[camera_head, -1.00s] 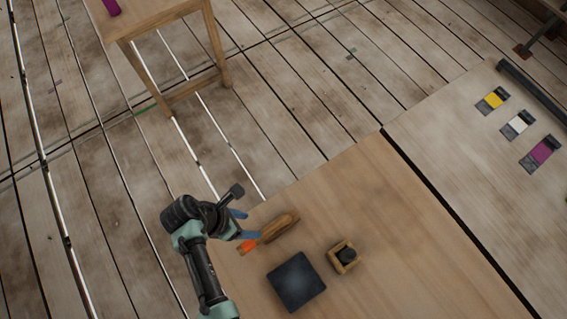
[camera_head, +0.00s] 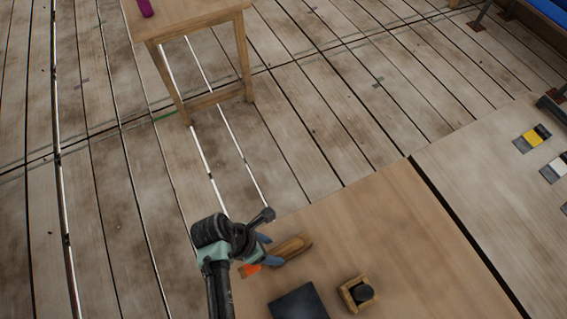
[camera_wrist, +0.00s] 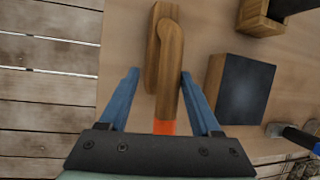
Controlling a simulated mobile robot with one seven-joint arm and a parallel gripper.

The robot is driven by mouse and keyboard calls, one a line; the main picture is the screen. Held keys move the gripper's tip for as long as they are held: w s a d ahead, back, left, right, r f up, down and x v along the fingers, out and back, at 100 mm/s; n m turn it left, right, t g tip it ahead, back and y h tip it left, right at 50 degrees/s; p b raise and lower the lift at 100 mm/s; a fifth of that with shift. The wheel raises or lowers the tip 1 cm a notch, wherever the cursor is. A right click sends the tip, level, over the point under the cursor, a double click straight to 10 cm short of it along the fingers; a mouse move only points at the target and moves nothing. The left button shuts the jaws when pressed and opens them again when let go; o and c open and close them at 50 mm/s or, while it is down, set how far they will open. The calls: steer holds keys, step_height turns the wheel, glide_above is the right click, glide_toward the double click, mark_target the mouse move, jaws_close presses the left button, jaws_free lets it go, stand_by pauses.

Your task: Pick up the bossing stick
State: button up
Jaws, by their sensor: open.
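The bossing stick (camera_head: 291,247) is a brown wooden tool with an orange end, lying on the wooden table near its left edge. In the wrist view the stick (camera_wrist: 171,70) runs lengthwise between my blue fingers, its orange part nearest my palm. My gripper (camera_wrist: 160,76) is open, with one finger on each side of the stick. The left finger stands apart from it; the right one is close, and I cannot tell whether it touches. In the head view my gripper (camera_head: 268,250) is at the orange end.
A dark square block (camera_head: 300,303) lies beside the stick, and a small wooden box (camera_head: 350,299) with a dark thing in it stands farther right. A grey surface with colored pieces (camera_head: 532,138) is at the right. Another wooden table (camera_head: 190,25) stands beyond open plank floor.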

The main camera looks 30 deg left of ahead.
mark_target(279, 252)
steer(key=shift+b+x, duration=2.3)
steer(key=shift+d+r, duration=0.1)
jaws_close()
